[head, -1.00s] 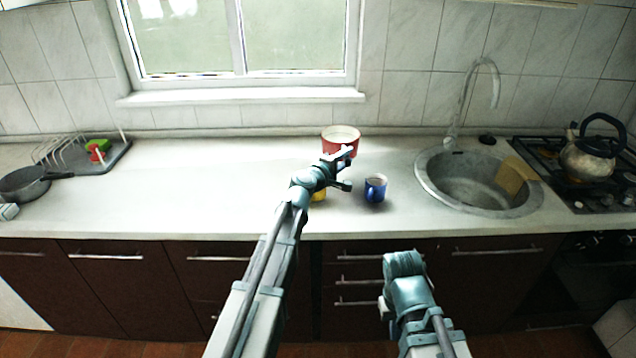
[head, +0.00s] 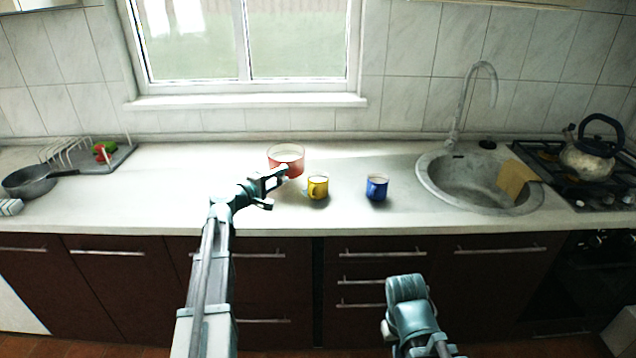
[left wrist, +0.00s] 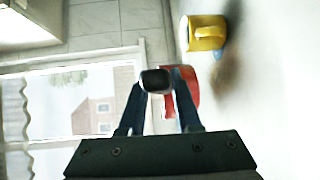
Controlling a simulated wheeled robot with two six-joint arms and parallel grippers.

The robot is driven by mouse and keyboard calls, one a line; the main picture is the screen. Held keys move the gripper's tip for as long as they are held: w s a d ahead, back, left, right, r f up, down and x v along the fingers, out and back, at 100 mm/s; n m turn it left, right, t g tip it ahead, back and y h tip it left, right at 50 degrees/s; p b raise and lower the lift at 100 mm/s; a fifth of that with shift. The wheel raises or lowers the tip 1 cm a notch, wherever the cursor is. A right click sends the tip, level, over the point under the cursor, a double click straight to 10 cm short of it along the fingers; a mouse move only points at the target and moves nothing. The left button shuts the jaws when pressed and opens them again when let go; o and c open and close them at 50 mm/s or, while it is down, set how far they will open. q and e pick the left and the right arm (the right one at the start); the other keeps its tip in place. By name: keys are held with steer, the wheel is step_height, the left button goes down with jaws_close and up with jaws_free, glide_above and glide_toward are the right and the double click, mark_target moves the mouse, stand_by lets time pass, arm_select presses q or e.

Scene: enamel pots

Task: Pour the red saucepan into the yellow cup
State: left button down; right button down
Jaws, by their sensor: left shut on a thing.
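The red saucepan (head: 286,162), with a pale inside, is at the back of the counter, just left of and behind the yellow cup. My left gripper (head: 273,187) is shut on its handle (left wrist: 156,80), whose dark end shows between the fingers in the left wrist view. The pan's red side (left wrist: 168,108) is partly hidden behind the fingers. It looks about upright; I cannot tell how high it is held. The yellow cup (head: 318,188) stands upright on the counter, right of my left gripper, and also shows in the left wrist view (left wrist: 207,33). My right gripper is not seen.
A blue cup (head: 377,188) stands right of the yellow cup. Further right are a round sink (head: 437,192) with a tap and a kettle (head: 588,158) on the stove. A grey pan (head: 25,183) and a dish rack (head: 68,152) are far left. The counter between is clear.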

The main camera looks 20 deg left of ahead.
arm_select(q)
steer(key=shift+s, duration=0.1)
stand_by(0.3)
steer(key=shift+d, duration=0.15)
steer(key=d+m, duration=0.1)
steer(key=m, duration=0.1)
steer(key=s+d+m+y, duration=0.1)
steer(key=d+m, duration=0.1)
steer(key=shift+d+f, duration=0.2)
steer(key=shift+d, duration=0.1)
steer(key=shift+s+d+r+m+p, duration=0.15)
steer(key=shift+d+r+m+p, duration=0.35)
steer(key=shift+d+p, duration=0.15)
stand_by(1.4)
steer(key=shift+s+d+f+m+y, duration=0.1)
steer(key=shift+d+f+m+y, duration=0.05)
steer(key=shift+d+m, duration=0.25)
steer(key=shift+s+d+f+m+y, duration=0.15)
steer(key=shift+d+m, duration=0.1)
steer(key=shift+m, duration=0.15)
stand_by(1.7)
steer(key=shift+w, duration=0.1)
